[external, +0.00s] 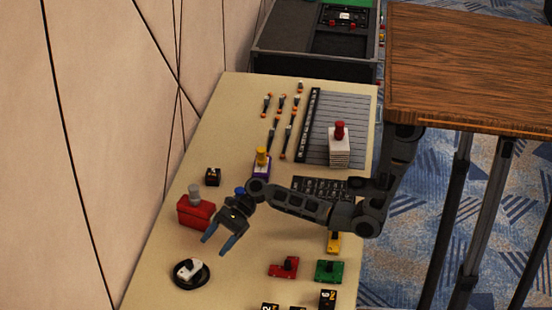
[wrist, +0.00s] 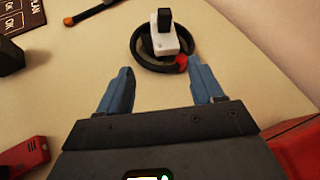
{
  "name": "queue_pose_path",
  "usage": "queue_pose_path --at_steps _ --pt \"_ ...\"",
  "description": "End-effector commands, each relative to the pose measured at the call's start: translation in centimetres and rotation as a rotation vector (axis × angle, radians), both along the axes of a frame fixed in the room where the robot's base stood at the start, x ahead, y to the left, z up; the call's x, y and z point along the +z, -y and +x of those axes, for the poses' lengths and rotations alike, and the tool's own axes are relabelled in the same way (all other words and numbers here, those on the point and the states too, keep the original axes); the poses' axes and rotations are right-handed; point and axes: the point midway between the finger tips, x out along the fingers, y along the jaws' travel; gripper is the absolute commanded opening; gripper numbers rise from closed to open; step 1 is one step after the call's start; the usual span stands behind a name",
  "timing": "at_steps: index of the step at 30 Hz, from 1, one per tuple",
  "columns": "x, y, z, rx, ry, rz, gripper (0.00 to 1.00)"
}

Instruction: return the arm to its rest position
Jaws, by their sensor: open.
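My gripper (external: 220,239) hangs at the end of my arm above the left half of the cream table (external: 235,285). Its two blue fingers are spread apart with nothing between them, as the wrist view also shows (wrist: 163,90). My arm reaches leftward from its column beside the table's right edge. The same white block (external: 187,269) lies left of and nearer than the fingers in the external view.
A red box with a grey knob (external: 196,212) stands close left of my gripper. Red (external: 283,267) and green (external: 329,270) blocks lie to the right. A purple block with a yellow knob (external: 262,162) stands behind my arm. A wooden tabletop (external: 470,65) overhangs at right. A wall borders the left.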

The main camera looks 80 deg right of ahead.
Motion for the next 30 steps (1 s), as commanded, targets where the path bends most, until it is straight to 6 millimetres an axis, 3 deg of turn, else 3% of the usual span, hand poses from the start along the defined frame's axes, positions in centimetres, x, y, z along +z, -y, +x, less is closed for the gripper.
queue_pose_path --at_steps 3,8,17,25,30 --pt "-1.5 0.9 -3.5 -0.047 0.123 -0.154 0.66" --pt "-2.2 2.4 -7.4 -0.083 0.277 -0.369 0.66" --pt "-1.3 4.9 -14.8 -0.082 0.5 -0.768 0.66" --pt "-1.3 6.1 -23.3 0.037 0.668 -1.162 0.66" --pt "0.4 6.9 -28.9 0.17 0.79 -1.431 0.66"
